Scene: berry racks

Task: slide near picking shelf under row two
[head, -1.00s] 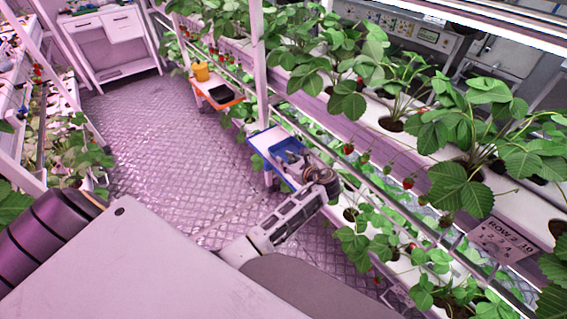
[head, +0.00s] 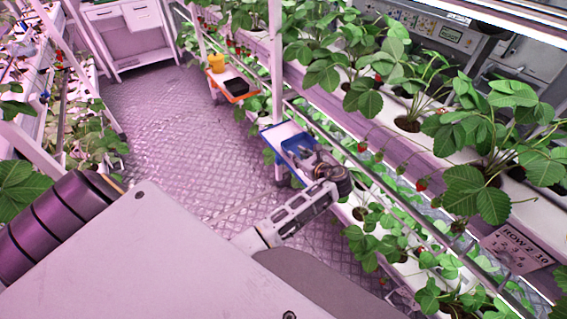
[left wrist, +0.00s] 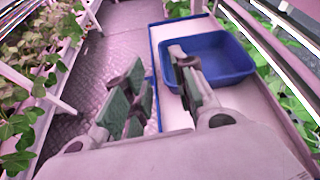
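The near picking shelf (head: 281,132) is a white board with a blue edge beside the row on the right. It carries a blue tray (head: 300,147). In the left wrist view the white shelf (left wrist: 176,115) fills the middle, with the blue tray (left wrist: 226,58) on it. My left gripper (head: 318,160) is at the shelf's near end and partly covers the tray. In the left wrist view its fingers (left wrist: 160,88) are spread, one to each side of the shelf's blue left edge. I cannot tell whether they touch it. My right gripper is not in view.
A rack (head: 60,100) stands left. The patterned floor (head: 170,130) between is clear.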

